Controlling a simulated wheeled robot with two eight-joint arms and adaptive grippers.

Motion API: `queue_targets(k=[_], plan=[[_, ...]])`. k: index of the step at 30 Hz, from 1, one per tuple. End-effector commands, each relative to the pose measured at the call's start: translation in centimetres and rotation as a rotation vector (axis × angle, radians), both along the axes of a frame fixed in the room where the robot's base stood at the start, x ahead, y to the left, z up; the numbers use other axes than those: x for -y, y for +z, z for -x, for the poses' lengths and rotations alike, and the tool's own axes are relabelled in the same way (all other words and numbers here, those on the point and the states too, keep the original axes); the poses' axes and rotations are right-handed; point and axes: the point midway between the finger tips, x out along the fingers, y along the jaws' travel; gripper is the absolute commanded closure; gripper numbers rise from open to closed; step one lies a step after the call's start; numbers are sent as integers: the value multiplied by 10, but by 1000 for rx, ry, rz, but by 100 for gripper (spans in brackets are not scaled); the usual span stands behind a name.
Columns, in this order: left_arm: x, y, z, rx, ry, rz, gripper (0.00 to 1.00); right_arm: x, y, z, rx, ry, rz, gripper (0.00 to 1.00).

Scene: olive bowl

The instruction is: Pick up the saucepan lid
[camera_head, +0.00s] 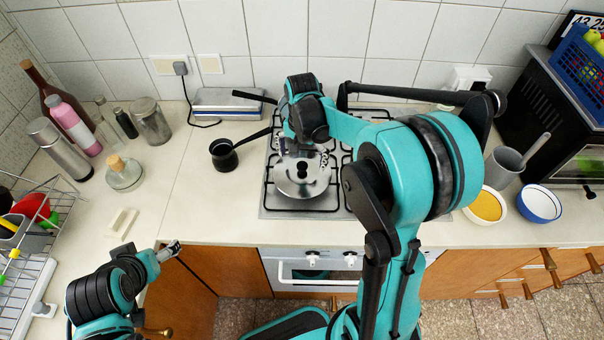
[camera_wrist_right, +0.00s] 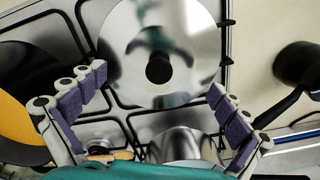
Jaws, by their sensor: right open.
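The saucepan lid (camera_head: 290,184) is a round shiny metal disc with a black knob, at the front left of the hob. It also shows in the right wrist view (camera_wrist_right: 125,62), with its knob (camera_wrist_right: 159,68) near the middle. My right gripper (camera_head: 301,152) is open and empty just behind the lid in the head view. In the wrist view its fingers (camera_wrist_right: 157,85) stand spread on either side, apart from the knob. My left gripper (camera_head: 174,248) is low at the counter's front edge, away from the lid; its jaws are too small to read.
A small black pot (camera_head: 224,155) stands left of the hob (camera_head: 268,205). A metal pot (camera_wrist_right: 180,146) is near the right gripper. Two bowls stand at right, one with yellow contents (camera_head: 486,205), one white and blue (camera_head: 540,204). Bottles and a dish rack (camera_head: 20,285) are at left.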

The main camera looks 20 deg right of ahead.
Motion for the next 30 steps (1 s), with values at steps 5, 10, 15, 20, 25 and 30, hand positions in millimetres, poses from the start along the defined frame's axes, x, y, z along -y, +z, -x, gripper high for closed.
queue_targets(k=[5, 10, 15, 20, 25, 30], plan=[[0, -9, 0, 0, 0, 0, 21, 0, -25, 1, 0, 1, 0, 0], [0, -9, 0, 0, 0, 0, 21, 0, -27, 1, 0, 1, 0, 0], [0, -9, 0, 0, 0, 0, 21, 0, -27, 1, 1, 1, 1, 16], [0, -9, 0, 0, 0, 0, 21, 0, -27, 1, 1, 1, 0, 58], [0, -9, 0, 0, 0, 0, 21, 0, -27, 1, 1, 1, -1, 100], [0, -9, 0, 0, 0, 0, 21, 0, -27, 1, 0, 1, 0, 100]])
